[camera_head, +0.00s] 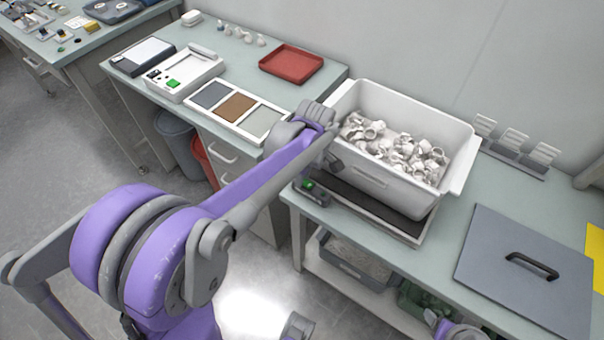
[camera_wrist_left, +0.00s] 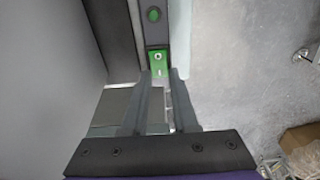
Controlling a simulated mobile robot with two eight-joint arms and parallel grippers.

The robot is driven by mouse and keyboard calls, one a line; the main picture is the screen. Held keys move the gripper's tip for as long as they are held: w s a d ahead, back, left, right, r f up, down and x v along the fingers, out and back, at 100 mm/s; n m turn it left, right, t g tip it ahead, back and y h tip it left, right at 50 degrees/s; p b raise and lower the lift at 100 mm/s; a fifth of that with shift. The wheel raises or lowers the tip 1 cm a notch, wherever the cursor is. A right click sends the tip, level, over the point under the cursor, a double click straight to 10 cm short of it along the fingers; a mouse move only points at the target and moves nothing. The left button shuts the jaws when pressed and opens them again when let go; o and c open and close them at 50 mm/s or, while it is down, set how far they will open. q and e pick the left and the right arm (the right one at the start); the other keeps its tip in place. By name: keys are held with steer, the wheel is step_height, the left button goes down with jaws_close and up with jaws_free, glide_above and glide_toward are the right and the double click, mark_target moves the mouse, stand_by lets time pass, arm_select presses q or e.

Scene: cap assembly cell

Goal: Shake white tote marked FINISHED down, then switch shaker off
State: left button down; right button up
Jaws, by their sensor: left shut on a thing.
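The white tote (camera_head: 415,185) stands upright on the shaker (camera_head: 403,228), a low base with a dark top, and holds a loose heap of white caps (camera_head: 395,148). No FINISHED marking is readable. The shaker's switch box (camera_head: 318,196) is at its left front, with green showing on it. My left gripper (camera_head: 334,160) reaches down beside the tote's near left corner. In the left wrist view its fingers (camera_wrist_left: 161,75) are closed about the green lit switch (camera_wrist_left: 158,63), with a round green button (camera_wrist_left: 153,15) beyond. My right gripper shows only partly at the bottom edge, its jaws unclear.
A grey lid or panel with a black handle (camera_head: 530,266) lies right of the shaker. A red tray (camera_head: 291,64), a three-part swatch tray (camera_head: 236,108) and a white device (camera_head: 185,76) are on the bench behind left. Bins sit on the shelf below.

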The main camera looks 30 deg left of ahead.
arm_select(q)
steer(key=shift+d+y, duration=0.2)
steer(key=shift+y, duration=0.6)
steer(key=c, duration=0.7)
jaws_free()
steer(key=shift+r, duration=0.1)
steer(key=p+v, duration=0.1)
steer(key=v, duration=0.9)
steer(key=shift+s+d+r, duration=0.1)
steer(key=shift+s+r, duration=0.05)
steer(key=shift+r, duration=0.2)
